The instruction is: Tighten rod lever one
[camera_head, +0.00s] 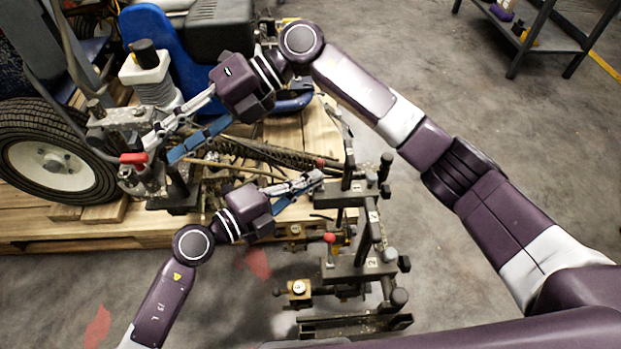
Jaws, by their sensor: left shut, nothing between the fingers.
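Several levers with red knobs show, and I cannot tell which is rod lever one. One red knob (133,158) is on the metal bracket beside the machine's wheel at left. Another red knob (329,238) stands on the dark rod frame (367,245) at centre. A third, small red knob (319,163) is at the top of that frame, close to my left fingertips. My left gripper (318,178) is shut and empty at the frame's upper left side. My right gripper (157,150) has its fingertips apart, just right of the bracket's red knob; contact is unclear.
The line striper's black tyre (50,160) and blue body (160,38) stand on a wooden pallet (95,232). A spring (255,155) and thin rods lie between my grippers. A metal shelf (545,35) stands at the far right. The concrete floor on the right is clear.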

